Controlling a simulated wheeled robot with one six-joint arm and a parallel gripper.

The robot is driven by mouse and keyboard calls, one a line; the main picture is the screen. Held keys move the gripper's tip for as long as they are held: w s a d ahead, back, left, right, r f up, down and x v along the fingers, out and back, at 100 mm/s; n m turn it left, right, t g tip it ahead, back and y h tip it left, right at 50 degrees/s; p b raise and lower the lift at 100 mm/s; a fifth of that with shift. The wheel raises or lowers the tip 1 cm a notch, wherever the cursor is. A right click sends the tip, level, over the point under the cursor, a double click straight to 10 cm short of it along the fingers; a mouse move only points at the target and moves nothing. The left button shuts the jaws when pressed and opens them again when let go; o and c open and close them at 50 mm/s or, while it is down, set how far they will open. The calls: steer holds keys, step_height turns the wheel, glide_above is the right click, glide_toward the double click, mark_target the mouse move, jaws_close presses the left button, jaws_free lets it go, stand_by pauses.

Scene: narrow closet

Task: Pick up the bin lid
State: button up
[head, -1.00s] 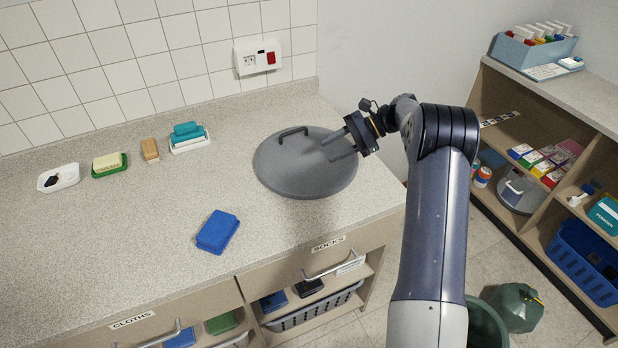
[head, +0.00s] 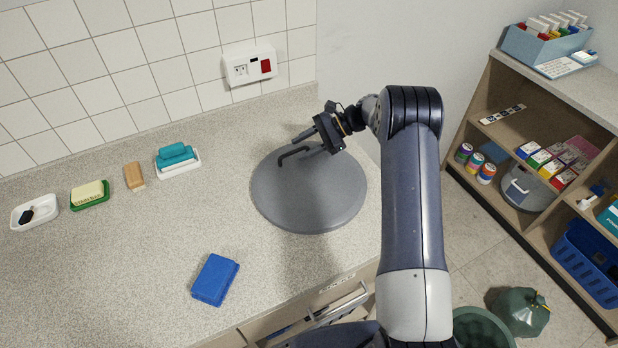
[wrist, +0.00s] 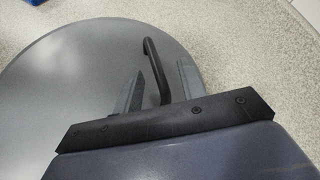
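The bin lid (head: 308,200) is a round grey disc lying flat on the speckled counter. Its dark bar handle (head: 293,153) stands up near the far side of the lid in the head view. My gripper (head: 303,138) is over the lid's far edge, close to the handle. In the wrist view, the lid (wrist: 60,90) fills the left, and the handle (wrist: 153,62) appears between the two separated fingers of my gripper (wrist: 160,85). The fingers are open; I cannot tell whether they touch the handle.
A blue sponge (head: 215,279) lies on the counter left of the lid. A socket box (head: 249,65) is on the wall. A shelf unit (head: 560,95) stands right; a green bag (head: 518,310) is on the floor.

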steer(key=shift+c, duration=0.5)
jaws_close()
